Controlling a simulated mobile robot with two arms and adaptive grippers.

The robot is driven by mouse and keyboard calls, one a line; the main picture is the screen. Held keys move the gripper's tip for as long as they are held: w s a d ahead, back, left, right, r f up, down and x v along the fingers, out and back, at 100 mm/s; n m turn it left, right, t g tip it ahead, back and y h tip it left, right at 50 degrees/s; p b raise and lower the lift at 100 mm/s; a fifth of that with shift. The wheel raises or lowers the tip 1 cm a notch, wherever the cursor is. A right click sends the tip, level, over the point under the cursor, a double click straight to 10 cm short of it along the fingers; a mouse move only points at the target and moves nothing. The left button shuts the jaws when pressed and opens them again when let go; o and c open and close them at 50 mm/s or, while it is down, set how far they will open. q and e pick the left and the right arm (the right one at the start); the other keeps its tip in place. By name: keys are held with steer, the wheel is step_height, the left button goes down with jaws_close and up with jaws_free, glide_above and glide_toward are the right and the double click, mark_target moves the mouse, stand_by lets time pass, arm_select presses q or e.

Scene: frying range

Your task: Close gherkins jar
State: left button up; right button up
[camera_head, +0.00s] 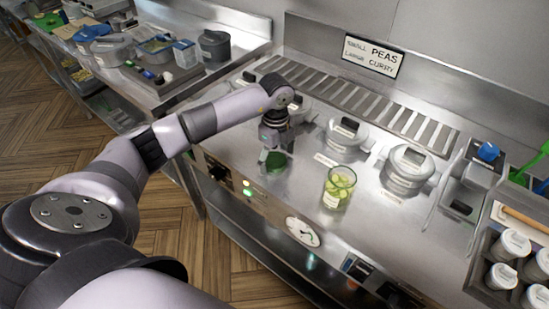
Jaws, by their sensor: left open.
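The gherkins jar (338,188) is a clear glass with green slices and a pale label, upright near the front edge of the steel counter. Its top looks uncovered. A dark green round thing (276,164), perhaps the jar's lid, is at the counter's front edge, left of the jar. My left gripper (272,161) is open, pointing down at this green thing, with its fingers beside or over it. I cannot tell whether they touch it. My right gripper is not in view.
Several lidded metal pots (408,168) are sunk in the counter (365,212) behind the jar. A tray of white-lidded shakers (478,283) is at the right. A sign (372,56) is on the back wall. Bare counter lies right of the jar.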

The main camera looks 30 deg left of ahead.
arm_select(q)
steer(key=shift+c, duration=0.6)
steer(key=c, duration=0.8)
steer(key=shift+r, duration=0.15)
step_height(320, 180, up, 12)
steer(key=r+b, duration=0.1)
steer(key=b, duration=0.2)
step_height(320, 180, up, 7)
steer(key=p, duration=0.1)
glide_above(276, 160)
steer(key=shift+s+f, duration=0.1)
